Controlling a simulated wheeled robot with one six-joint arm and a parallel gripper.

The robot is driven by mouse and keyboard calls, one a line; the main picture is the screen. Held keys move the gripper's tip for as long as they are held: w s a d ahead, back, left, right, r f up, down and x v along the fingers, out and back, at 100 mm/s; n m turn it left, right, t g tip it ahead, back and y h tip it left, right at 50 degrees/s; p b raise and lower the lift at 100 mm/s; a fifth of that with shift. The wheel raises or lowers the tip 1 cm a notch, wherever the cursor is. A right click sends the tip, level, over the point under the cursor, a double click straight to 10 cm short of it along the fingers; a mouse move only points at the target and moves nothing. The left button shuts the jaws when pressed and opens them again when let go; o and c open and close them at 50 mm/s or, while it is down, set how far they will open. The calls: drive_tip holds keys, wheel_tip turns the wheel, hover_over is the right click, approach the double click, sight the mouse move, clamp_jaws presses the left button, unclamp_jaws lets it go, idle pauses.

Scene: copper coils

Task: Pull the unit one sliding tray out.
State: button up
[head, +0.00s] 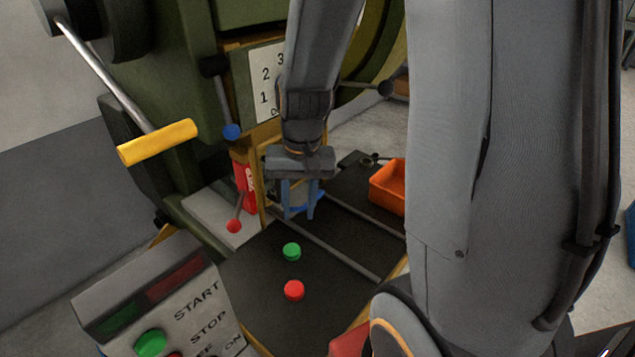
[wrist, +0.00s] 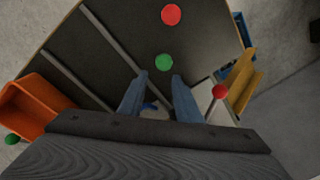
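A dark flat board (head: 255,285) with grey rails lies beneath my gripper, and it also fills much of the wrist view (wrist: 110,65). I cannot tell for sure whether this board is the unit one sliding tray. My gripper (head: 299,211) points down over its back part, near the green machine. In the wrist view my gripper (wrist: 160,76) has its two blue-grey fingers apart. A small blue piece (wrist: 150,106) shows between the fingers, farther back than their tips. I cannot tell whether they touch it. My arm hides part of the board.
A green button (head: 291,251) and a red button (head: 293,290) stand on the board. An orange bin (head: 387,187) is at right. A red-knobbed lever (head: 234,225) and a yellow-handled lever (head: 158,142) are at left. A START/STOP panel (head: 170,300) stands in front.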

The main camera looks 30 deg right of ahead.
drive_tip(key=w+d+f+m+t+p, duration=0.1)
drive_tip(key=w+d+f+m+p, duration=0.1)
drive_tip(key=w+d+m+p, duration=0.8)
drive_tip(key=shift+n, duration=0.5)
drive_tip(key=shift+w+f+b, duration=0.15)
drive_tip(key=shift+w+f, duration=0.25)
drive_tip(key=shift+f, duration=0.9)
drive_tip(key=shift+w+f+b, duration=0.2)
drive_tip(key=shift+w+f, duration=0.15)
drive_tip(key=shift+f, duration=0.9)
drive_tip(key=shift+w+f+b, duration=0.15)
drive_tip(key=shift+w+f, duration=0.25)
drive_tip(key=shift+f, duration=0.9)
drive_tip(key=shift+c, duration=0.4)
